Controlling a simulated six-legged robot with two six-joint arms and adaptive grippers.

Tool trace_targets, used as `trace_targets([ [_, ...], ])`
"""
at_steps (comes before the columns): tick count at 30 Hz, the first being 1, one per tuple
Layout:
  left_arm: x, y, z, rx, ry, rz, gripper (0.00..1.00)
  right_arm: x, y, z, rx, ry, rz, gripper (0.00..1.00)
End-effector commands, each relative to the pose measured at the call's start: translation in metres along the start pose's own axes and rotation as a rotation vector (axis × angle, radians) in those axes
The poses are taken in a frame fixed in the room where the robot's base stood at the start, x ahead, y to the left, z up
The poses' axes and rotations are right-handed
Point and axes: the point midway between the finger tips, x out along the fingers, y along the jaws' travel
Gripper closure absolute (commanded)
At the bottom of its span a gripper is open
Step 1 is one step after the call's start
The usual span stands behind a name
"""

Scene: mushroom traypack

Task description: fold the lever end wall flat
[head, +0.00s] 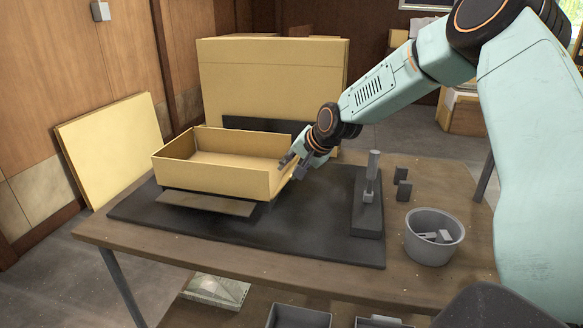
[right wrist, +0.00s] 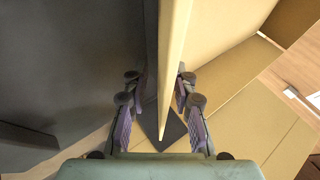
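The tan cardboard tray (head: 215,178) sits on a dark raised fixture on the mat, its long front wall and left wall upright. Its right end wall (head: 284,178), on the lever side, leans a little outward and is partly hidden by my right gripper (head: 291,165). In the right wrist view this wall (right wrist: 174,60) runs edge-on between the two fingers of my right gripper (right wrist: 158,95). The fingers stand apart, one on each side, and do not look closed on it. The lever (head: 373,170) stands upright on its dark base to the right. My left gripper is not seen.
The dark mat (head: 300,245) covers much of the wooden table (head: 440,180). Large cardboard sheets (head: 270,85) stand behind the table. The mat's front is clear.

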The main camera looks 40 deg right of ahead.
Motion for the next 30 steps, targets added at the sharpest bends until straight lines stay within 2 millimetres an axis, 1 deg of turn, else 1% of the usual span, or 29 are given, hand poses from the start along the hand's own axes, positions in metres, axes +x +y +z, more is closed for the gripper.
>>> trace_targets([
  [8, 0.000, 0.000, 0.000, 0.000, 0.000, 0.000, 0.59, -0.004, 0.000, 0.001, 0.001, -0.003, 0.000, 0.74],
  [20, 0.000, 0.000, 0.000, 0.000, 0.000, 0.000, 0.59, -0.027, -0.001, 0.001, -0.001, -0.001, -0.002, 0.74],
  [29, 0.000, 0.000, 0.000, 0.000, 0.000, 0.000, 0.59, -0.053, -0.001, 0.001, 0.001, 0.000, -0.004, 0.74],
  [30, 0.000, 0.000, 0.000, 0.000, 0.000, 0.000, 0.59, -0.059, -0.001, 0.000, 0.002, 0.000, -0.006, 0.74],
])
